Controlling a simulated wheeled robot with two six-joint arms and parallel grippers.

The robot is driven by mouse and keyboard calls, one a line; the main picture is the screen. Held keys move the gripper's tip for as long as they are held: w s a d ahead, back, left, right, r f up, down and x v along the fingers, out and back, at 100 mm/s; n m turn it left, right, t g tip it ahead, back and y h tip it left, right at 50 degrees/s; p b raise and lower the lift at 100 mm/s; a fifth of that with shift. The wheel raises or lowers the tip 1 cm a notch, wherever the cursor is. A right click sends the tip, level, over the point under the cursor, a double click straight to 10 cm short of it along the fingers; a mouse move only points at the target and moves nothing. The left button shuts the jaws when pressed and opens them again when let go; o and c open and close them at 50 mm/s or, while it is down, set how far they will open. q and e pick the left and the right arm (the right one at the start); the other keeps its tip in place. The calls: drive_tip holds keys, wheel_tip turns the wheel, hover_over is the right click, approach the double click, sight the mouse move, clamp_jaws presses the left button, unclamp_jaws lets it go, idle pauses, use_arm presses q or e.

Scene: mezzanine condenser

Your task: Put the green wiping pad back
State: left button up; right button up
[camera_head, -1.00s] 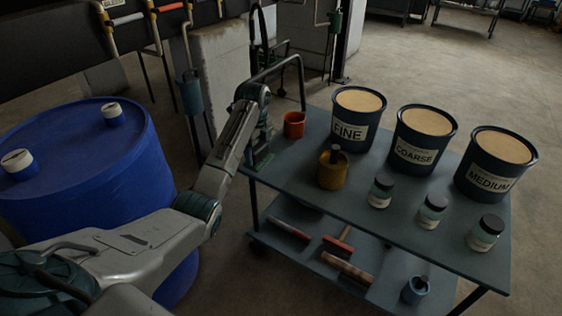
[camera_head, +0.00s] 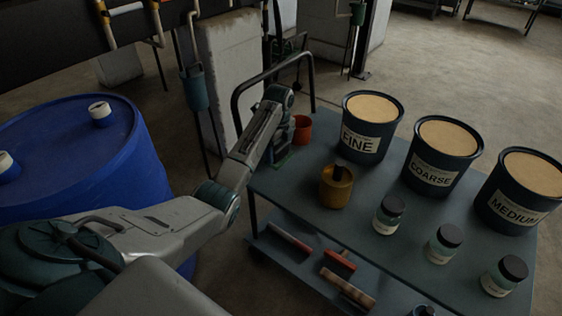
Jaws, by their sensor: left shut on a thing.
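The green wiping pad (camera_head: 284,160) shows as a small green patch at the left corner of the cart's top shelf (camera_head: 300,192), under my left gripper. My left gripper (camera_head: 281,153) points down there and is shut on the pad; its fingers and most of the pad are hard to make out behind the arm's wrist. I cannot tell whether the pad touches the shelf. My right gripper is not in view.
A yellow pot (camera_head: 337,187), several lidded jars (camera_head: 389,214) and labelled buckets (camera_head: 372,128) fill the shelf. A blue drum (camera_head: 75,160) stands left, beside my arm.

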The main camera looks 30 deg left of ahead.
sight(280, 145)
use_arm(q)
drive_tip(key=shift+w+f, duration=0.1)
drive_tip(key=shift+f, duration=0.8)
wheel_tip(280, 145, down, 4)
drive_tip(key=shift+r, duration=0.2)
drive_tip(key=o, duration=1)
drive_tip(key=shift+f, duration=0.1)
drive_tip(key=shift+o, duration=0.2)
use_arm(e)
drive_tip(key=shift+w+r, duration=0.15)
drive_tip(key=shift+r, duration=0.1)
use_arm(q)
wheel_tip(280, 145, up, 12)
drive_tip(key=shift+f, duration=0.25)
drive_tip(key=shift+r, duration=0.4)
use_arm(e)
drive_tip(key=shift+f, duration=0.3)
